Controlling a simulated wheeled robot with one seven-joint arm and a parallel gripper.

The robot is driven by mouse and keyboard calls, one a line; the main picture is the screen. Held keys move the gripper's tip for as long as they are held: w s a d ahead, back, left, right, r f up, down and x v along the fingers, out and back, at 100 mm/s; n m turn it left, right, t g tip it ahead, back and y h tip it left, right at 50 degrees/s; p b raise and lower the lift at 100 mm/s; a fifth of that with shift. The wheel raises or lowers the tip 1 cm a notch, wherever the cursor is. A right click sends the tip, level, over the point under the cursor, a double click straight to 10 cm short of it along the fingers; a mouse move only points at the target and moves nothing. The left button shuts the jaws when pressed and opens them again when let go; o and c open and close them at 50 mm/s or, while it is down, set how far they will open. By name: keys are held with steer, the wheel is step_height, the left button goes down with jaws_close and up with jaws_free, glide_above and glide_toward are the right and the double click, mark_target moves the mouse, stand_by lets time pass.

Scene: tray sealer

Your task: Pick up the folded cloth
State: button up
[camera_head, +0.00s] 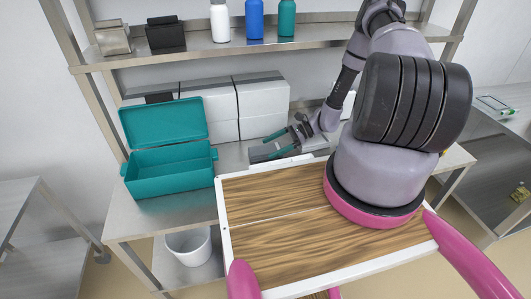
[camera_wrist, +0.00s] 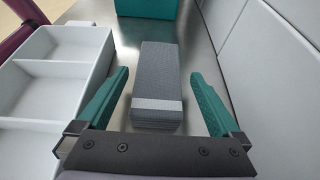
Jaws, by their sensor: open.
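The folded cloth (camera_wrist: 158,72) is a dark grey, flat, oblong bundle with a pale band across its near end. It lies on the metal counter in the wrist view. In the head view a small part of the cloth (camera_head: 261,153) shows beside the fingers. My gripper (camera_wrist: 160,85) has its two teal fingers spread, one on each side of the cloth, with gaps between them and the cloth. The gripper (camera_head: 278,144) also shows low over the counter in the head view. It holds nothing.
A white compartment tray (camera_wrist: 66,55) stands left of the cloth in the wrist view. White boxes (camera_wrist: 250,50) line the right. An open teal box (camera_head: 168,172) stands on the counter's left. Bottles (camera_head: 255,20) stand on the shelf above.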

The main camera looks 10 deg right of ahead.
mark_target(268, 148)
steer(key=shift+x, duration=1.5)
steer(key=shift+s, duration=0.1)
steer(key=c, duration=1.3)
